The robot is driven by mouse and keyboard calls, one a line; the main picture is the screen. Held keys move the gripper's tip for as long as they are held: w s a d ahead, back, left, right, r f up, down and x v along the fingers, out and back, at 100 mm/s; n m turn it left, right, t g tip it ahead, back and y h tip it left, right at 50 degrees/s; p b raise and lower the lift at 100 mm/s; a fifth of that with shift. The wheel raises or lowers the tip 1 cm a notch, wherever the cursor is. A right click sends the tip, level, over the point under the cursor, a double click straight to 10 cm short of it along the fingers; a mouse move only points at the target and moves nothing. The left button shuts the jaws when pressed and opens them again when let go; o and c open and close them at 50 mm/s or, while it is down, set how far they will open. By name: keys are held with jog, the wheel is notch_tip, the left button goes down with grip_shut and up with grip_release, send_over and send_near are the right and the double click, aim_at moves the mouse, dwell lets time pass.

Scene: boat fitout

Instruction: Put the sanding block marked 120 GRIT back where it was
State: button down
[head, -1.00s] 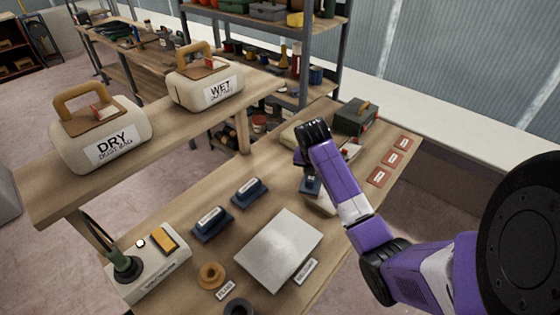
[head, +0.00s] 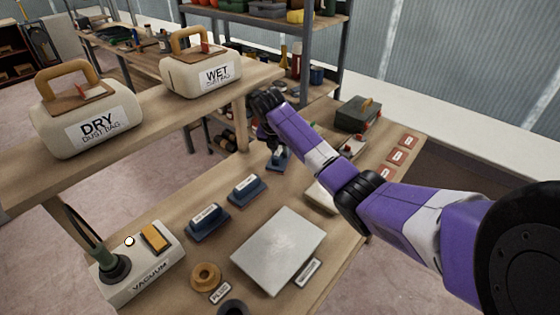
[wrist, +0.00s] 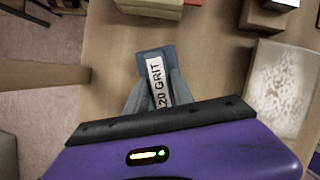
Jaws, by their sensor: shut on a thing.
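The sanding block marked 120 GRIT (wrist: 154,62) is dark blue-grey with a white label, between the two fingers of my gripper (wrist: 152,95) in the wrist view. In the head view my gripper (head: 277,148) is over the far left edge of the workbench, with the block (head: 278,160) under it. I cannot tell whether the block touches the bench. Two similar blue blocks with white labels, a nearer one (head: 208,223) and a farther one (head: 246,189), stand in a row leading toward the held block. Their labels are too small to read.
A grey plate (head: 278,252) lies on the workbench (head: 185,258), right of the blocks. The vacuum unit (head: 138,276) and a tan ring (head: 205,276) are nearer. A raised shelf with DRY (head: 88,115) and WET (head: 202,76) dust bags runs along the left. A dark toolbox (head: 357,114) stands at the back.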

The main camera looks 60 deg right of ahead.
notch_tip(320, 180, down, 3)
jog(key=b, duration=0.3)
jog(key=shift+f, duration=0.15)
jog(key=c, duration=1.1)
grip_release()
jog(key=v, duration=1.2)
jog(key=shift+d+b, duration=0.1)
jog(key=shift+b, duration=0.2)
jog(key=shift+s, duration=0.1)
